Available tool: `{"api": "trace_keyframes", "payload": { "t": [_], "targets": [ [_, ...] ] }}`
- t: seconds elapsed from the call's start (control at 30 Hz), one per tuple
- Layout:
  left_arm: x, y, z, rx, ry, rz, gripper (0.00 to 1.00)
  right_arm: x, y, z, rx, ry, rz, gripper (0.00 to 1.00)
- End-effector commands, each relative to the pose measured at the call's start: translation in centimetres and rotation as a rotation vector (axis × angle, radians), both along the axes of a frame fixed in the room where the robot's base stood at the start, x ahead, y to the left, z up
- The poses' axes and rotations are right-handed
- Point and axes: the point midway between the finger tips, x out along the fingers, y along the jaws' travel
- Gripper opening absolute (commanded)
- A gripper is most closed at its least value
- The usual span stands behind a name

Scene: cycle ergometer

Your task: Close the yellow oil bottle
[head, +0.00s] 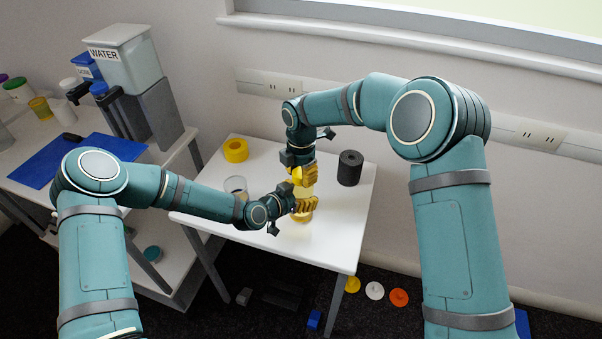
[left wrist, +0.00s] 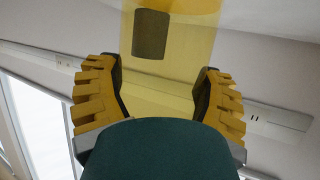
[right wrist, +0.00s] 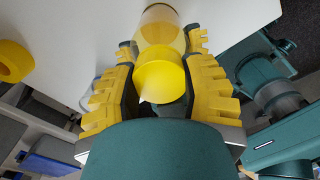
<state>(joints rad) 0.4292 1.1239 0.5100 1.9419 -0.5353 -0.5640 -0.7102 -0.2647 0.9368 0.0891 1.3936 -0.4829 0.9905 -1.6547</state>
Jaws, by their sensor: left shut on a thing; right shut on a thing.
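The oil bottle (head: 302,191) is clear yellow and stands upright on the white table, with darker oil at its base. Its clear wall fills the middle of the left wrist view (left wrist: 172,75). My left gripper (head: 306,207) is shut around the bottle's lower part. The cap lines up with the bottle (right wrist: 162,25) in the right wrist view. I cannot tell whether the cap is seated or leaves a gap.
On the white table (head: 335,240) are a yellow ring (head: 236,150), a clear cup (head: 236,186) and a black cylinder (head: 350,168). A side table at left holds a WATER tank (head: 125,60) and a blue mat (head: 45,165). Round lids (head: 375,290) lie on the floor.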

Motion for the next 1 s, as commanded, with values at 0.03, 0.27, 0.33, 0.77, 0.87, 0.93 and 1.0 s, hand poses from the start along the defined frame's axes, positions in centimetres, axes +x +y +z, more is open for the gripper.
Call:
{"api": "trace_keyframes", "payload": {
  "t": [0.03,0.27,0.33,0.77,0.87,0.93,1.0],
  "targets": [
    [-0.02,-0.01,-0.02,0.0,0.0,-0.001,0.0,0.02,0.06,0.04,-0.001,-0.002,-0.095,0.01],
    [-0.02,-0.01,-0.03,0.0,0.001,-0.001,0.0,0.05,0.03,0.0,-0.002,0.0,-0.481,0.01],
    [-0.03,-0.01,-0.03,0.0,0.001,-0.001,0.0,0.06,0.02,-0.01,-0.002,0.001,-0.545,0.01],
    [-0.04,-0.02,-0.03,0.0,0.001,-0.001,0.0,0.05,0.04,-0.02,-0.001,0.002,-0.595,0.65],
    [-0.04,-0.02,-0.03,0.0,0.001,-0.001,0.0,0.05,0.03,-0.02,-0.001,0.002,-0.595,0.73],
    [-0.03,-0.01,-0.03,0.0,0.001,-0.001,0.0,0.04,0.03,-0.03,-0.002,0.002,-0.595,0.73],
    [-0.03,-0.01,-0.03,0.0,0.001,-0.001,0.0,0.04,0.01,-0.03,-0.002,0.002,-0.594,0.73]
  ]
}}
